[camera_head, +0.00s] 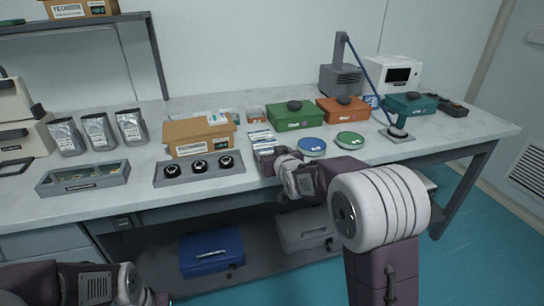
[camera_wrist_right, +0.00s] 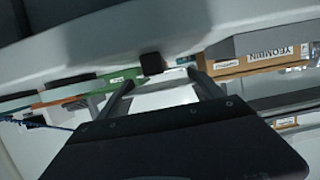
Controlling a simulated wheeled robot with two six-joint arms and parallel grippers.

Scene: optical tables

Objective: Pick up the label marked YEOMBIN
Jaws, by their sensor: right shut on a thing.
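My right gripper (camera_head: 283,176) is at the table's front edge, beside a stand of thin packets (camera_head: 262,141). In the right wrist view, the right gripper (camera_wrist_right: 163,92) is shut on a white flat thing (camera_wrist_right: 165,98); no writing on it is readable. My left arm comes in at the bottom left of the head view, and its fingertips cannot be made out.
On the table (camera_head: 330,175) stand a cardboard box (camera_head: 174,132), a grey tray of black round parts (camera_head: 166,180), silver pouches (camera_head: 98,132), and green (camera_head: 290,120), orange (camera_head: 342,115) and teal (camera_head: 411,108) boxes. Round blue (camera_head: 313,146) and green (camera_head: 350,140) tins lie right of my right gripper.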

